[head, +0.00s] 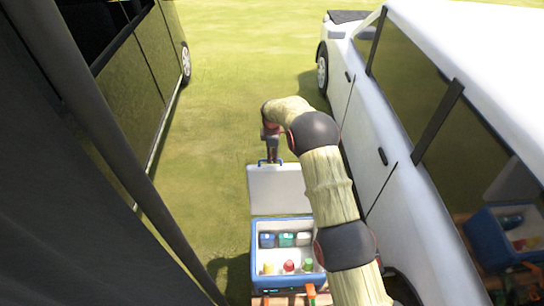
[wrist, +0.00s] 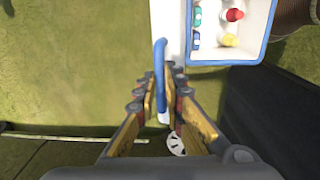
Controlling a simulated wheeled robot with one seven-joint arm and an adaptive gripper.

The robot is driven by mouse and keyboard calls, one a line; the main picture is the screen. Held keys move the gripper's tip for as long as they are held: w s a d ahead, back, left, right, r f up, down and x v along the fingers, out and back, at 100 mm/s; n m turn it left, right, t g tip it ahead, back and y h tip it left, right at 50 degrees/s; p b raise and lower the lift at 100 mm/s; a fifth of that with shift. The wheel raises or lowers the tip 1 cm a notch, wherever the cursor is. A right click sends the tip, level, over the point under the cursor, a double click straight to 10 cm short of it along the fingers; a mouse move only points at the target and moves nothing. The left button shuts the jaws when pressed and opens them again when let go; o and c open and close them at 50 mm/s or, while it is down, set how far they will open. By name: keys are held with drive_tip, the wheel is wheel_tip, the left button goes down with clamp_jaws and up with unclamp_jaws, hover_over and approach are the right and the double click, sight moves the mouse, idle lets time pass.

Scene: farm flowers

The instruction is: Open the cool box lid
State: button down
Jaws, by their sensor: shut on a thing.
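The cool box (head: 253,255) stands open below the middle of the head view, blue outside with a white inside. Its white lid (head: 280,190) is raised at the far side of the box, away from the opening. A blue handle (head: 262,162) shows at the lid's far edge. My gripper (head: 271,152) is at this handle. In the wrist view my gripper (wrist: 164,82) has its fingers on both sides of the blue handle (wrist: 160,55), shut on it. The lid (wrist: 167,18) and open box (wrist: 226,61) show at the top there.
Bottles and cans (head: 288,266) are inside the box. A white car (head: 400,150) stands close on the right and a dark vehicle (head: 130,80) on the left. A grass strip (head: 225,100) lies between them. Dark cloth or structure fills the left foreground.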

drive_tip(key=s+b, duration=0.1)
drive_tip(key=s, duration=0.6)
drive_tip(key=shift+s+r+t+b, duration=0.3)
drive_tip(key=shift+r+t+b, duration=0.05)
drive_tip(key=shift+t+b, duration=0.05)
drive_tip(key=c, duration=1.9)
unclamp_jaws()
drive_tip(key=r, duration=0.4)
drive_tip(key=s+r, duration=0.1)
drive_tip(key=r, duration=0.7)
drive_tip(key=shift+s, duration=0.2)
